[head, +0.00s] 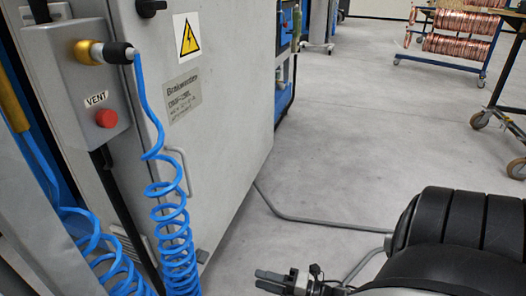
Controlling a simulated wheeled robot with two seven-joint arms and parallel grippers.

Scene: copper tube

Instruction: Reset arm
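My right gripper (268,281) is at the bottom edge, right of the blue coiled hose and low over the floor. Its two dark fingers point left and lie close together, and nothing shows between them. Whether they are apart or touching is too small to tell. My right arm (450,235), black and ribbed, fills the lower right corner. My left gripper is not in view.
A grey cabinet (225,120) with a yellow warning sign (188,37) stands at left. A vent box (85,75) with a red button (106,118) and a blue coiled hose (172,215) is in front. A copper-coil cart (458,47) stands back right. The middle floor (350,130) is clear.

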